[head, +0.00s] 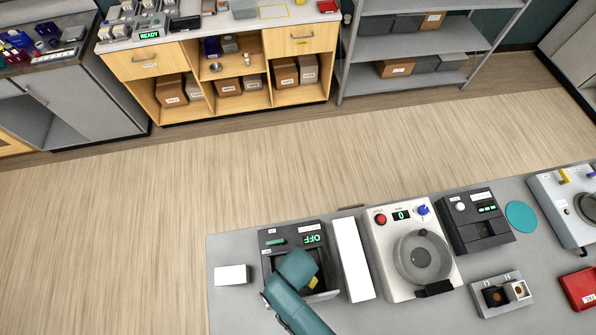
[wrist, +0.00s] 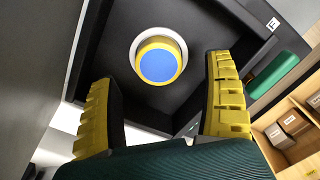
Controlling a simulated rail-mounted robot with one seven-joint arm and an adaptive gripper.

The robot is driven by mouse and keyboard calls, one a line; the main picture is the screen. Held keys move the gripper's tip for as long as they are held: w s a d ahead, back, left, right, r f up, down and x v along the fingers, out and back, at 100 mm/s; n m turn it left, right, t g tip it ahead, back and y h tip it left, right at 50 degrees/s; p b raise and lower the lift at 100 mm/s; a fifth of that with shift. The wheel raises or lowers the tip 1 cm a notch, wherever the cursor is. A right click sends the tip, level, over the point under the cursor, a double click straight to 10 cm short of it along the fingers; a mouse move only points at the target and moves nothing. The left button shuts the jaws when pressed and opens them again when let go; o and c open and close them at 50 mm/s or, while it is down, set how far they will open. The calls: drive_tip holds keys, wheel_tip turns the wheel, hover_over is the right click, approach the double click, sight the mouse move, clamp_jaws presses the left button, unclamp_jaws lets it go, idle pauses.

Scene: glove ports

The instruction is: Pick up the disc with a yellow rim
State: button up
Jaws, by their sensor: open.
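The disc with a yellow rim (wrist: 159,62) has a blue face and sits in a white ring inside a dark open-fronted box in the wrist view. The same black box (head: 267,241), with a green "OFF" display, stands on the grey bench in the head view. My gripper (wrist: 164,76) is open and empty. Its two yellow-padded fingers point into the box, one to each side of the disc in the picture, with the disc apart from both. In the head view my gripper (head: 312,283) is over the box, and the disc is hidden there.
On the bench, a white block (head: 353,259) stands just right of the box and a small white box (head: 231,275) to its left. A round-lidded machine (head: 388,225) is farther right. In the wrist view, the box's dark walls (wrist: 104,50) surround the disc closely.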

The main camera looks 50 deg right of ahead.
wheel_tip(320, 180, down, 3)
drive_tip(key=shift+a+r, duration=0.1)
drive_tip(key=shift+a, duration=0.05)
drive_tip(key=c, duration=1.3)
